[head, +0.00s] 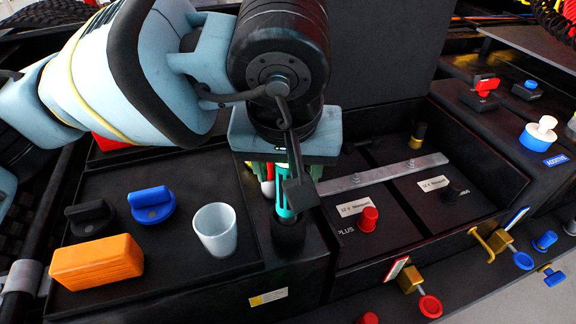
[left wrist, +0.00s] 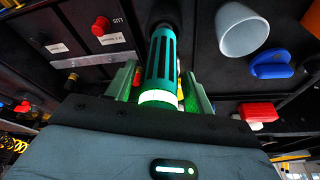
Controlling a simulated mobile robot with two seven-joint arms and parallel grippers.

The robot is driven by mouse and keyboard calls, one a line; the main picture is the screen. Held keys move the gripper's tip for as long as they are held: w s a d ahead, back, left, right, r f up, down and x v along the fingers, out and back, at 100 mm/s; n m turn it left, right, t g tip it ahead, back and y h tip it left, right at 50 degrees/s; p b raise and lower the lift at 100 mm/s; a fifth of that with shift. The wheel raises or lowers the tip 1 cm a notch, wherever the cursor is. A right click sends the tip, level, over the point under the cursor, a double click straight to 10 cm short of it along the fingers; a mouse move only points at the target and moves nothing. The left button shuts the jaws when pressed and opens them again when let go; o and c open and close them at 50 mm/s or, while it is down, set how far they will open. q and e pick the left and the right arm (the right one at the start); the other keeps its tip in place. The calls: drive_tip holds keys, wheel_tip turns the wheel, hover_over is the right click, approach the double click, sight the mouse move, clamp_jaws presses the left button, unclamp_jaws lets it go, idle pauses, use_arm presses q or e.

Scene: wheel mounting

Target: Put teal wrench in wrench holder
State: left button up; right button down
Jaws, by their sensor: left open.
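The teal wrench (head: 283,196) stands upright in the head view, its lower end in the black round wrench holder (head: 289,236) at the front edge of the black housing. My left gripper (head: 277,180) is above it, pointing down, with its fingers around the upper part of the wrench. In the left wrist view the slotted teal wrench (left wrist: 161,62) with its glowing ring lies between the two green fingers of the open left gripper (left wrist: 160,82). Small gaps show beside the wrench. The wrench's lower tip is hidden in the holder. My right gripper is not in view.
Left of the holder are a white cup (head: 215,230), an orange block (head: 97,262), a blue knob (head: 152,205) and a black knob (head: 90,217). To the right is a battery bay with a metal bar (head: 384,173) and a red cap (head: 368,219). A red-and-white object (head: 267,187) is close behind the wrench.

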use_arm(q)
drive_tip(key=v, duration=1.2)
